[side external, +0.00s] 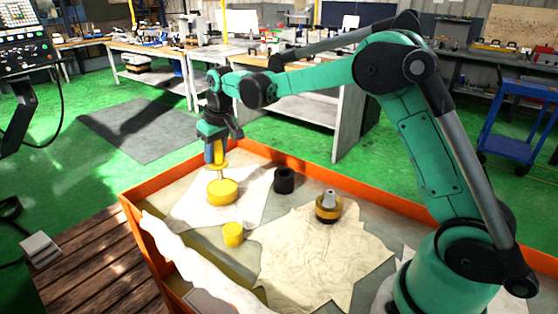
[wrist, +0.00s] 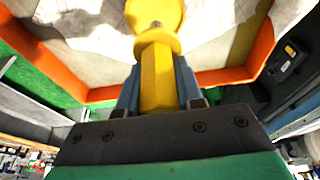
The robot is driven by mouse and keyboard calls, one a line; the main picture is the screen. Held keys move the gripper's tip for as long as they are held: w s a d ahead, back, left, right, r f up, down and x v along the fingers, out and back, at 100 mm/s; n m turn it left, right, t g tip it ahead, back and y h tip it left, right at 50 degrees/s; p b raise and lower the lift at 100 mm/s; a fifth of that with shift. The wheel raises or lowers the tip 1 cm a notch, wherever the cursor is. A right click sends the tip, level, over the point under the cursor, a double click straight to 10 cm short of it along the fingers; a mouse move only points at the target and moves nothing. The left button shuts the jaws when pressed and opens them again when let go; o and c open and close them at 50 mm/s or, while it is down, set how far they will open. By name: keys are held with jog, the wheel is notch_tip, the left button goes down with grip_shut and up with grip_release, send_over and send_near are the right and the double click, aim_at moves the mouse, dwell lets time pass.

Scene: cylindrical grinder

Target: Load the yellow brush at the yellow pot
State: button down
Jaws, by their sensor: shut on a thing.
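My gripper (side external: 216,158) is shut on the yellow brush (side external: 220,153) and points down over the orange-rimmed bench. The brush hangs roughly upright, its lower end directly above a wide yellow pot (side external: 222,192). I cannot tell whether the brush touches the pot. In the wrist view, the yellow brush handle (wrist: 158,75) sits between the blue-grey fingers of my gripper (wrist: 158,88). Past the handle, a round yellow shape fills the top of that view; brush and pot are hard to tell apart there.
A smaller yellow cylinder (side external: 233,235) stands nearer the camera. A black cylinder (side external: 284,180) and a grey-topped part with a yellow band (side external: 328,209) stand to the right. Pale cloths (side external: 310,265) cover much of the bench. A raised orange rim (side external: 300,165) surrounds it.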

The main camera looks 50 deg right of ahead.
jog(key=shift+r, duration=2.35)
jog(key=s+a+r, duration=0.1)
jog(key=s, duration=0.5)
jog(key=s+a+r, duration=0.2)
jog(key=s, duration=0.4)
jog(key=shift+s+a, duration=0.3)
jog(key=shift+s, duration=0.05)
